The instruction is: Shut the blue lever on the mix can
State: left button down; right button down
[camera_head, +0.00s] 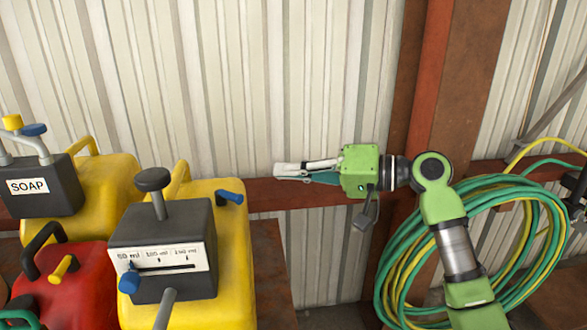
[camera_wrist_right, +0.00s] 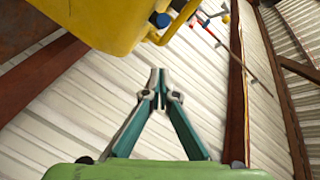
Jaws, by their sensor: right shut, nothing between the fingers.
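A yellow can (camera_head: 236,265) with a dark dosing block (camera_head: 158,230) stands at lower centre left in the head view. A yellow can (camera_wrist_right: 90,22) with a blue tip (camera_wrist_right: 162,19) fills the upper left of the right wrist view. My right gripper (camera_head: 278,170) is shut and empty, right of the blue lever and apart from it, pointing left. Its closed fingertips (camera_wrist_right: 158,76) show in the wrist view. My left gripper is out of view.
A yellow can with a SOAP block (camera_head: 46,187) stands at the left, behind a red can (camera_head: 75,285). A coiled green and yellow hose (camera_head: 545,250) hangs at the right by a rusty post (camera_head: 425,90). A ribbed metal wall (camera_head: 270,80) is behind.

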jog(key=s+a+f+p, duration=0.1)
jog(key=a+f+p, duration=0.2)
jog(key=a, duration=0.4)
jog(key=shift+s+a+p, duration=0.2)
jog(key=shift+s+p, duration=0.05)
jog(key=shift+p, duration=0.2)
